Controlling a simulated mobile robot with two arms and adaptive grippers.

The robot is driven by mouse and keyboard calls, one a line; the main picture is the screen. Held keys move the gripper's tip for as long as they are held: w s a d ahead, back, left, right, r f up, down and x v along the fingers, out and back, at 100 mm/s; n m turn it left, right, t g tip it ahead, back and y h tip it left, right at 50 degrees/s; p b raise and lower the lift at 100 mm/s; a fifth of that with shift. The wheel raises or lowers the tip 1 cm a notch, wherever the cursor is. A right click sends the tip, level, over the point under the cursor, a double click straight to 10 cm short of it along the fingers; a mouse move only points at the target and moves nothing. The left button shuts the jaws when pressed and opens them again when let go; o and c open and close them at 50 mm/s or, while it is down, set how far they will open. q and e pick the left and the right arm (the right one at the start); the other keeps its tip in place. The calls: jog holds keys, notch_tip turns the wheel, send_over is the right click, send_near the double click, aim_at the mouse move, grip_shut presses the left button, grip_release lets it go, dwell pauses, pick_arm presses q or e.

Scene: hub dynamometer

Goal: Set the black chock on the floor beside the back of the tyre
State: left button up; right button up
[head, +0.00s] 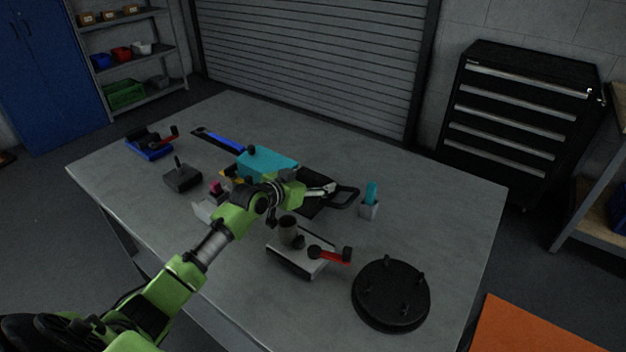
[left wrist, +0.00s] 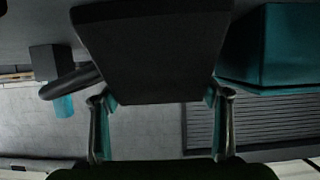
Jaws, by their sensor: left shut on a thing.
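My left gripper (head: 322,190) is over the middle of the grey table, just right of a teal box. It is shut on the black chock (head: 312,206), a dark tapered block. In the left wrist view the chock (left wrist: 150,50) fills the space between the two fingers (left wrist: 160,112). A black loop (left wrist: 70,82) shows beside it, and also in the head view (head: 345,197); I cannot tell whether it is joined to the chock. No tyre is recognisable in these views. My right gripper is not in view.
The table (head: 440,190) also holds the teal box (head: 268,163), a grey holder with a teal item (head: 369,200), a fixture with a red lever (head: 300,262), a round black studded plate (head: 390,293) and a blue fixture (head: 148,146). A black drawer cabinet (head: 515,120) stands behind right.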

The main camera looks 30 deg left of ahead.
pick_arm(q)
jog(key=shift+r, duration=0.2)
jog(key=o, duration=1.8)
jog(key=shift+f, duration=0.25)
jog(key=shift+c, duration=0.2)
jog(key=shift+o, duration=0.4)
jog(key=shift+s, duration=0.1)
jog(key=shift+r, duration=0.15)
